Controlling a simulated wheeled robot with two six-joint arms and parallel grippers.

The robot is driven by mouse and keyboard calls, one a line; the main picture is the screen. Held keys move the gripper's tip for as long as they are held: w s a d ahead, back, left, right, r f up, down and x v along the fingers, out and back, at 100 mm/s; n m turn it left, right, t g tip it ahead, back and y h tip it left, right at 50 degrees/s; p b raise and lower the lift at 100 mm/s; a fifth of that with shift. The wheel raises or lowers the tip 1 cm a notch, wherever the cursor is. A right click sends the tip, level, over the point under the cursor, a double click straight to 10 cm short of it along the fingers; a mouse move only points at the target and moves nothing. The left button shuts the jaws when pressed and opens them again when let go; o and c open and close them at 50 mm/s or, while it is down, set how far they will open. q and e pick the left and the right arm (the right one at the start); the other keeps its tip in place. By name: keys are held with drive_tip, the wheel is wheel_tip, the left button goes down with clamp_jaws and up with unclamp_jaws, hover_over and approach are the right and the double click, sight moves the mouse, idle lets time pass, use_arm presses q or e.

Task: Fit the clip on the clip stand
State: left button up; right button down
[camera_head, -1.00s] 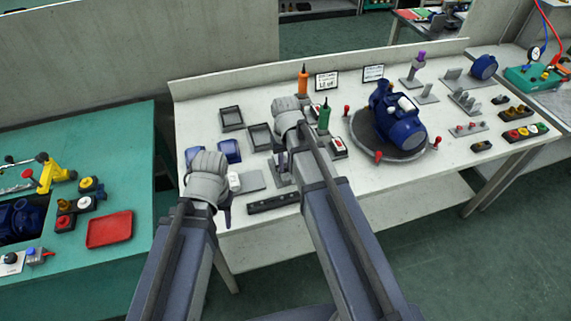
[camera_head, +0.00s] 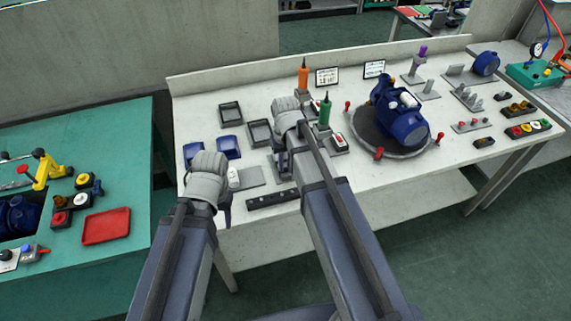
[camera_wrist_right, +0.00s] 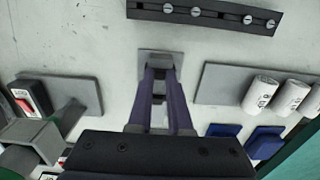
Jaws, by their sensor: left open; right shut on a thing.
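My right gripper (camera_wrist_right: 160,75) points down over a small grey square base (camera_wrist_right: 172,54), which looks like the clip stand. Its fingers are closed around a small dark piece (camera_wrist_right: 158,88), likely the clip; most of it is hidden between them. I cannot tell whether the piece touches the stand. In the head view my right gripper (camera_head: 280,165) is largely covered by its own wrist. My left gripper (camera_head: 227,212) is open near the front left edge of the white table, partly hidden behind its wrist, and holds nothing that I can see.
A dark rail with several screws (camera_wrist_right: 205,14) lies close to the stand. A grey plate with white cylinders (camera_wrist_right: 222,84) is beside it. Blue bins (camera_head: 229,148), a green-tipped tool (camera_head: 325,112) and a blue pump on a turntable (camera_head: 400,125) stand around.

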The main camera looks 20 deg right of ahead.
idle(0.4)
drive_tip(key=c, duration=1.3)
unclamp_jaws()
drive_tip(key=shift+f, duration=0.1)
drive_tip(key=o, duration=0.5)
drive_tip(key=shift+o, duration=0.2)
drive_tip(key=shift+r, duration=0.2)
drive_tip(key=shift+r+p, duration=2.8)
drive_tip(key=shift+p, duration=0.1)
drive_tip(key=shift+r, duration=0.15)
wheel_tip(320, 180, up, 8)
drive_tip(key=p, duration=0.7)
drive_tip(key=shift+f+p, duration=0.2)
drive_tip(key=shift+p, duration=0.2)
